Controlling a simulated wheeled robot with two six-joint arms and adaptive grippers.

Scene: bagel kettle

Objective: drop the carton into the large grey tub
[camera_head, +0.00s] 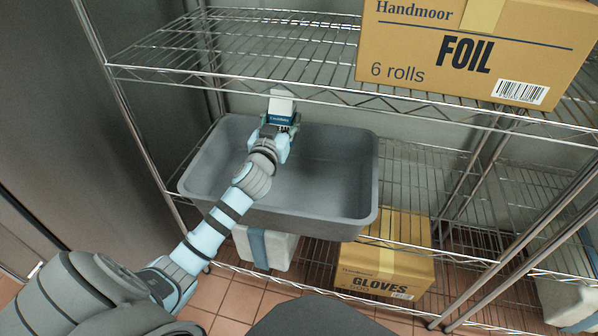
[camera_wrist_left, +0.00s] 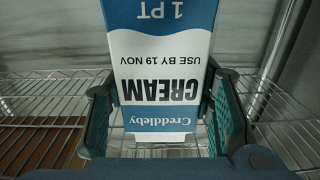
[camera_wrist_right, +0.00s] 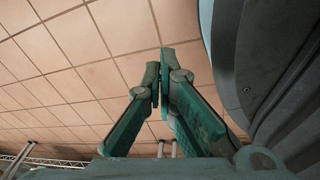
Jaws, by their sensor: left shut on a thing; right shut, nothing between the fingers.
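The carton (camera_head: 281,108) is white and blue and stands out from my left gripper (camera_head: 276,133) in the head view. In the left wrist view the carton (camera_wrist_left: 162,80) reads CREAM, upside down, between the two fingers of my left gripper (camera_wrist_left: 165,115), which is shut on it. The large grey tub (camera_head: 330,219) sits on the middle wire shelf. In the head view the carton and left gripper appear over the tub's back left part; their exact height above it is hard to tell. My right gripper (camera_wrist_right: 160,75) is shut and empty, over a tiled floor.
A FOIL box (camera_head: 470,50) stands on the upper wire shelf (camera_head: 240,50), above and right of the tub. A GLOVES box (camera_head: 385,262) and a white container with a blue band (camera_head: 262,247) are below the tub. The shelf right of the tub is bare.

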